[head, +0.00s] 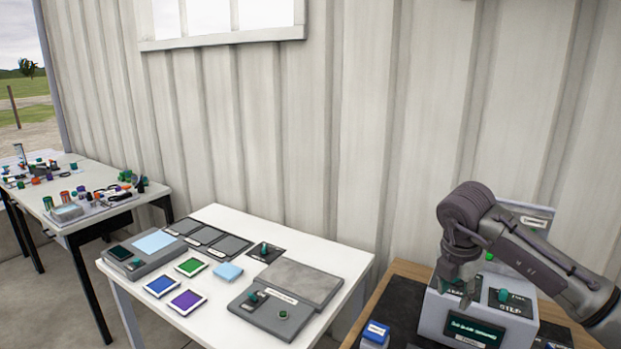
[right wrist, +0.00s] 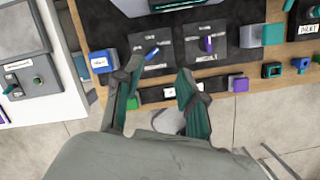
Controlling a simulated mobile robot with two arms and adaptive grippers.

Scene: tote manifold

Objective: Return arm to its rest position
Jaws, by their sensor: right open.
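My right arm comes in from the right in the head view. Its gripper (head: 463,288) points down beside a light grey box with a dark green display (head: 475,330) and dark top panels. In the right wrist view the two fingers of the gripper (right wrist: 160,76) are spread apart with nothing between them. They are above the front part of a dark mat (right wrist: 112,30) on a wooden-edged bench. How high the fingertips are above it I cannot tell. My left arm and gripper do not show.
A white table (head: 225,219) left of the bench carries a grey control box (head: 262,317), coloured square tiles and dark pads. A blue block (head: 375,334) sits at the bench's left side. A cluttered table (head: 85,215) stands far left. The corrugated wall (head: 300,120) is behind.

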